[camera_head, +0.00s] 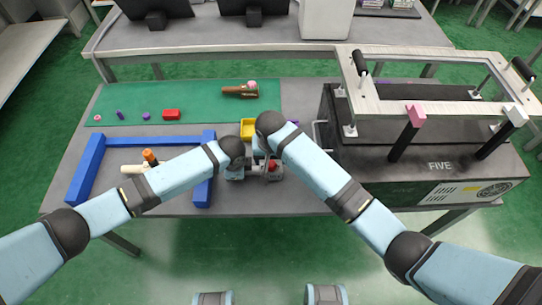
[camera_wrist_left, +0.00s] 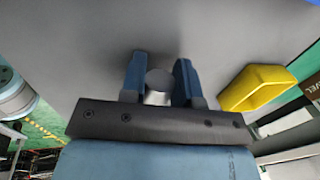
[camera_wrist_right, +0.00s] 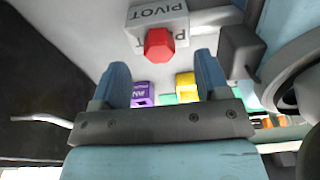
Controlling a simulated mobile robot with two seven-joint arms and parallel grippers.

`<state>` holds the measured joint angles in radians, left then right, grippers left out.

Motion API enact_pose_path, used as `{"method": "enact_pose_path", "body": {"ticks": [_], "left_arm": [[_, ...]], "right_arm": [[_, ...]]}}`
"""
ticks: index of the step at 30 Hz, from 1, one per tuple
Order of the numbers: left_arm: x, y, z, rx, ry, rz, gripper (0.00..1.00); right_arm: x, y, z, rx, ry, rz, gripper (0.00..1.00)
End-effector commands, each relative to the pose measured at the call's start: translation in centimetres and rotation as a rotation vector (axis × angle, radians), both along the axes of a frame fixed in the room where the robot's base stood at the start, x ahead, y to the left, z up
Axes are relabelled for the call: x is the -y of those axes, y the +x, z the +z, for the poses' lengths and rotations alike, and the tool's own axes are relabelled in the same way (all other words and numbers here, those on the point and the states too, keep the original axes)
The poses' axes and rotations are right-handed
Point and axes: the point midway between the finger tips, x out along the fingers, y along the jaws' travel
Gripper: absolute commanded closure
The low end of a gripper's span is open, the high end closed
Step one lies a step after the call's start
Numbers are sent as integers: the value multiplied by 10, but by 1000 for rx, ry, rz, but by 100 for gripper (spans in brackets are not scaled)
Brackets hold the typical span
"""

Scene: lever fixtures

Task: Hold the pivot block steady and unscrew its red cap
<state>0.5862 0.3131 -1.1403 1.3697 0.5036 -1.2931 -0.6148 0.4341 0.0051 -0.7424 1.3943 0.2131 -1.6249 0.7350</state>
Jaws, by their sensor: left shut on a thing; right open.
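The pivot block (camera_wrist_right: 160,18) is a pale block lettered PIVOT, and its red six-sided cap (camera_wrist_right: 158,43) faces my right gripper. The cap also shows as a small red spot in the head view (camera_head: 272,163). My right gripper (camera_wrist_right: 160,68) is open, with the cap just beyond and between its fingertips, not clasped. My left gripper (camera_wrist_left: 158,80) is shut on a grey round end that appears to belong to the pivot block. The head view partly hides the block behind my grippers.
A yellow bin (camera_head: 247,128) stands behind the grippers. A blue frame (camera_head: 88,168) lies at the left, with an orange-topped piece (camera_head: 150,157) inside. A green mat (camera_head: 200,100) holds small parts. A large dark machine (camera_head: 430,165) with a metal frame stands close on the right.

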Motion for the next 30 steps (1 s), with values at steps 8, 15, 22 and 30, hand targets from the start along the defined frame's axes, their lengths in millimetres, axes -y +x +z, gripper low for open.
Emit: {"method": "enact_pose_path", "body": {"ticks": [8, 15, 22, 30], "left_arm": [[0, 0, 0, 0, 0, 0, 100], [0, 0, 0, 0, 0, 0, 100], [0, 0, 0, 0, 0, 0, 100], [0, 0, 0, 0, 0, 0, 100]], "right_arm": [[0, 0, 0, -1, 1, 4, 31], [0, 0, -8, -1, -1, 6, 31], [0, 0, -19, -1, -1, 6, 31], [0, 0, -30, 0, 1, 6, 31]]}}
